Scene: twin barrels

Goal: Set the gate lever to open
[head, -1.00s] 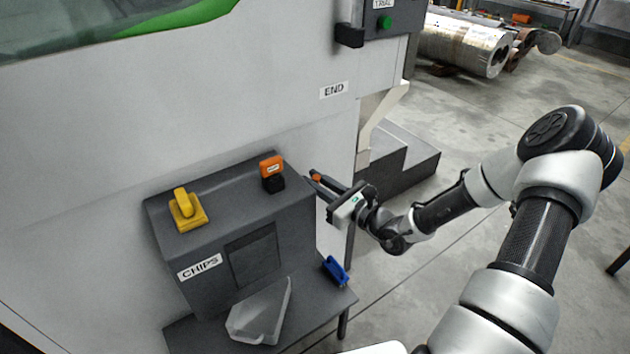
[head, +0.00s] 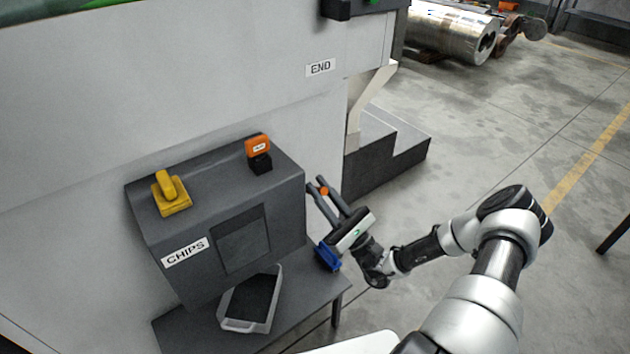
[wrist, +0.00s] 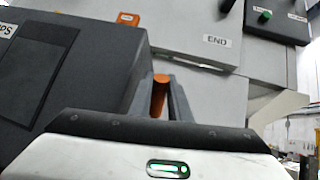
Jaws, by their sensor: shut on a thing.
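The gate lever (head: 324,191), seen as an orange handle, is at the right side of the dark grey CHIPS box (head: 190,215). My gripper (head: 316,186) comes from the lower right, and its two dark fingers are shut on the lever. In the wrist view the orange lever (wrist: 160,92) stands between the fingers, its lower part hidden by the gripper body. The lever's pivot and any open or shut mark are not visible.
A yellow handle (head: 170,194) and an orange-and-black switch (head: 258,153) are on top of the box. A grey tray (head: 235,325) sits on the shelf below. A blue object (head: 326,258) is close to my gripper, partly hidden.

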